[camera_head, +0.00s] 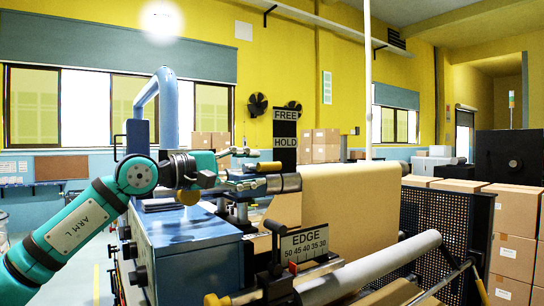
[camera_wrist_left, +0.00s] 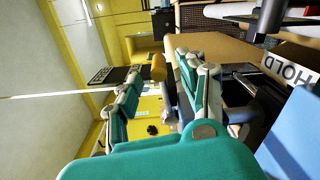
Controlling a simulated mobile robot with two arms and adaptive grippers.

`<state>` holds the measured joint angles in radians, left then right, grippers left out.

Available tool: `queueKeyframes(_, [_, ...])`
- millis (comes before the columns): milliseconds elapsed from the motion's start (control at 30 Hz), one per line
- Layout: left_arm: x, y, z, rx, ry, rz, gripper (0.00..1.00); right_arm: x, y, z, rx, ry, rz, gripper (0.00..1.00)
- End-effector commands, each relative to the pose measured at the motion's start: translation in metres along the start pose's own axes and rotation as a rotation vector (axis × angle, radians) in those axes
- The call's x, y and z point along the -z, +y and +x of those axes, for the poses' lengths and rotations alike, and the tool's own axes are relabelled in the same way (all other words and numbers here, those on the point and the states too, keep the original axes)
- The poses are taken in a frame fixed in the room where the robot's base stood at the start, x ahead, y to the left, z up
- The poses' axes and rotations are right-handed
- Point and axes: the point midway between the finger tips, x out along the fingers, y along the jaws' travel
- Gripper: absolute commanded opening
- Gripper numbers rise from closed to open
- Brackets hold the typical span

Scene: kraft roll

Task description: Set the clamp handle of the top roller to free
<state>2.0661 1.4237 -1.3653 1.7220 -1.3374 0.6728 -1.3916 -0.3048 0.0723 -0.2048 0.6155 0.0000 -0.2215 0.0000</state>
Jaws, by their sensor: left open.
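In the left wrist view the tan grip (camera_wrist_left: 158,68) lies between the open fingertips of my left gripper (camera_wrist_left: 157,72). I cannot tell whether they touch it. The HOLD label (camera_wrist_left: 292,70) shows at the right there. The handle's inner end is hidden by the gripper. My right gripper is not in view.
The brown kraft roll (camera_head: 350,205) lies to the right of the clamp. A blue machine housing (camera_head: 195,265) stands below my left arm. An EDGE scale (camera_head: 305,245) and a pale lower roller (camera_head: 370,267) are in front. Stacked cartons (camera_head: 515,235) stand at the right.

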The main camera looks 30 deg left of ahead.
Motion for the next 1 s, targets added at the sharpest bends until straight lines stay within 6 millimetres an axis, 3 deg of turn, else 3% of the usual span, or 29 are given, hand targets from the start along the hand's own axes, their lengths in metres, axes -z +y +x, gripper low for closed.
queueKeyframes(100, [-0.001, 0.005, 0.023, 0.0, 0.0, 0.0, 0.42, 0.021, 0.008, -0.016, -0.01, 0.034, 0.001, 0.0])
queueKeyframes(200, [-0.001, 0.004, 0.039, 0.001, -0.001, -0.001, 0.42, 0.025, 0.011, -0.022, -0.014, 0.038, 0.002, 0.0])
queueKeyframes(400, [0.0, 0.002, 0.055, -0.001, 0.001, -0.001, 0.42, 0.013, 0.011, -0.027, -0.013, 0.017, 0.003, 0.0])
queueKeyframes(700, [0.001, 0.001, 0.057, -0.002, 0.001, -0.001, 0.42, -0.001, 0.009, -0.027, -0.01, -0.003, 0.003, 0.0])
queueKeyframes(1000, [0.001, 0.001, 0.057, -0.001, 0.001, -0.001, 0.04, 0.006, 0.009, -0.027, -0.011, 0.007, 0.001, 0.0])
